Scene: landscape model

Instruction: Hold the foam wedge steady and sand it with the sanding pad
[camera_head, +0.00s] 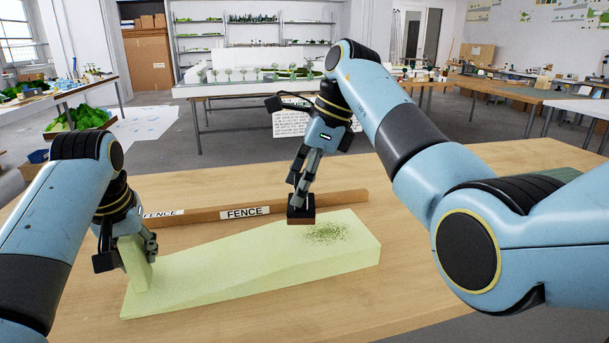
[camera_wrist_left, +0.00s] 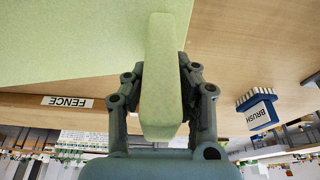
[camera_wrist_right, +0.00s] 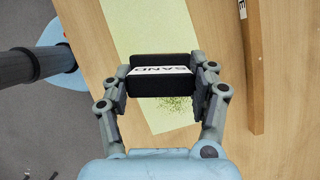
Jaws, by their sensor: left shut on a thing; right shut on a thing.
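The pale green foam wedge (camera_head: 250,262) lies on the wooden table, with an upright tab at its left end. My left gripper (camera_head: 136,250) is shut on that tab; the left wrist view shows the tab (camera_wrist_left: 160,90) between both fingers. My right gripper (camera_head: 302,190) is shut on the dark sanding pad (camera_head: 301,213), whose label reads SAND in the right wrist view (camera_wrist_right: 162,73). The pad is over the far edge of the wedge's right part. I cannot tell whether it touches the foam. Green dust (camera_head: 326,233) lies on the wedge beside the pad.
A wooden fence strip (camera_head: 260,208) labelled FENCE runs along the wedge's far side. A blue and white brush (camera_wrist_left: 257,108) lies on the table in the left wrist view. The table (camera_head: 420,285) is bare in front and to the right of the wedge.

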